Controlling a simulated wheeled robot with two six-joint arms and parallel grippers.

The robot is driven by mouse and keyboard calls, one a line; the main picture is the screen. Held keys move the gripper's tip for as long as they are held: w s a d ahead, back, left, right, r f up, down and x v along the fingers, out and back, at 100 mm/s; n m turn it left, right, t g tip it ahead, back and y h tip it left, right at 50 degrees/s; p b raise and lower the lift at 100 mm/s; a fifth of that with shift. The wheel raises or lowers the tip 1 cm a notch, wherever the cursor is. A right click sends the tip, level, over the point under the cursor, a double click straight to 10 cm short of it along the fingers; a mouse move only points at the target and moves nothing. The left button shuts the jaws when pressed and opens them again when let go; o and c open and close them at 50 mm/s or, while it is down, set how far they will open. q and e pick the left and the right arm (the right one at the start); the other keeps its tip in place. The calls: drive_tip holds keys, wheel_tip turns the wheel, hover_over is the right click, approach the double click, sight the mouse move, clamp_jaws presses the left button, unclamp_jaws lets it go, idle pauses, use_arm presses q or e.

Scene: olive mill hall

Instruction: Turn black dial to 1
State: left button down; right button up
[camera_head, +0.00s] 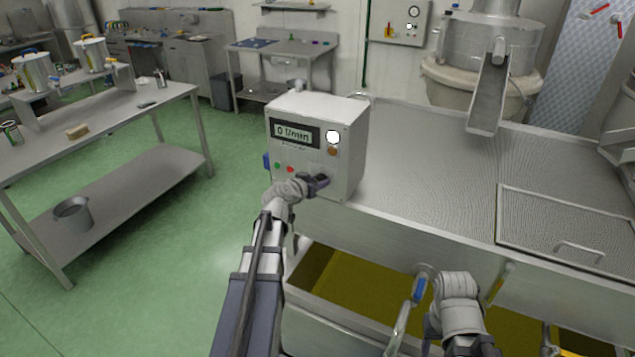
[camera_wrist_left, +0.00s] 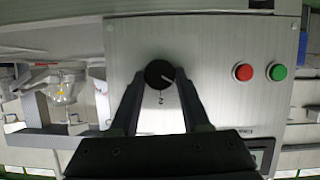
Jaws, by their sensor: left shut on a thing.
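The black dial (camera_wrist_left: 159,73) is on the front of a steel control box (camera_head: 346,150). In the left wrist view it sits between the two fingers of my left gripper (camera_wrist_left: 160,82), which is shut on it. A short white pointer line on the dial points right and slightly down in that view. An upside-down "2" is printed just below the dial there; no "1" can be read. In the head view my left gripper (camera_head: 318,183) covers the dial. My right gripper (camera_head: 432,328) is low at the bottom, partly cut off, and its fingers are unclear.
The box's display (camera_head: 295,134) reads 0 l/min. A red button (camera_wrist_left: 243,72) and a green button (camera_wrist_left: 277,72) are right of the dial in the wrist view. The box stands on a steel machine top (camera_head: 430,150). A blue-handled lever (camera_head: 419,289) is near my right arm.

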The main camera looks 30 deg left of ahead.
idle(0.5)
use_arm(q)
drive_tip(key=shift+c, duration=1.9)
unclamp_jaws()
drive_tip(key=shift+s, duration=0.1)
drive_tip(key=p+v, duration=0.3)
drive_tip(key=v, duration=0.4)
drive_tip(key=shift+s, duration=0.3)
drive_tip(key=shift+r, duration=0.15)
